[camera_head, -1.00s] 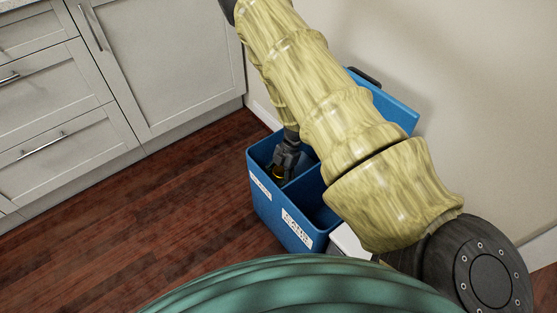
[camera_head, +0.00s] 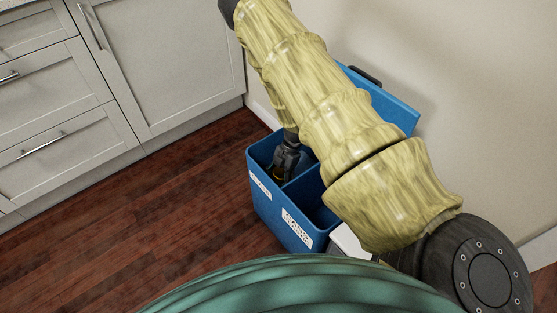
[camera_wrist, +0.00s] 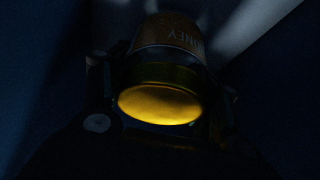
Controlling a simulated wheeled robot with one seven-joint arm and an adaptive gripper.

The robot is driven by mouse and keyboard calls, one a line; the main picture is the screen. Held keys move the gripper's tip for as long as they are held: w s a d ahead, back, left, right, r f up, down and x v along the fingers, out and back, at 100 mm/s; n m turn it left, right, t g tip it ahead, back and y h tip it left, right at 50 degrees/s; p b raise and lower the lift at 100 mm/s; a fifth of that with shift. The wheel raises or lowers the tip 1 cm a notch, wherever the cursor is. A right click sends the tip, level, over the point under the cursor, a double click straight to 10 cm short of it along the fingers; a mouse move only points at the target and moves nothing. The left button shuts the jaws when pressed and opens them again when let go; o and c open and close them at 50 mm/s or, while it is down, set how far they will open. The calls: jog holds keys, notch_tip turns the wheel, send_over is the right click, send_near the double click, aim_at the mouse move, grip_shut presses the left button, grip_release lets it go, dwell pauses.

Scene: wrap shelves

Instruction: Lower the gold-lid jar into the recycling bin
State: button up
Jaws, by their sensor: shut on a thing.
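The blue recycling bin (camera_head: 257,205) stands on the floor by the wall, with two compartments and white labels on its front. My gripper (camera_head: 280,174) is down inside the left compartment, below the rim. It is shut on the gold-lid jar, of which only a small yellowish bit shows in the head view. In the dark wrist view the jar's gold lid (camera_wrist: 160,103) faces the camera, and its labelled body (camera_wrist: 170,35) points away between the fingers (camera_wrist: 162,80). The jar's far end and the bin floor under it are too dark to make out.
The bin's raised blue lid (camera_head: 390,105) leans toward the wall behind. A divider separates the left compartment from the right one, which looks empty where visible. Grey cabinets (camera_head: 160,70) stand at the left. The wooden floor (camera_head: 150,220) before them is clear.

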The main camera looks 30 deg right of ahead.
jog(key=shift+f, duration=0.75)
dwell(0.7)
jog(key=o, duration=1.2)
jog(key=v, duration=1.2)
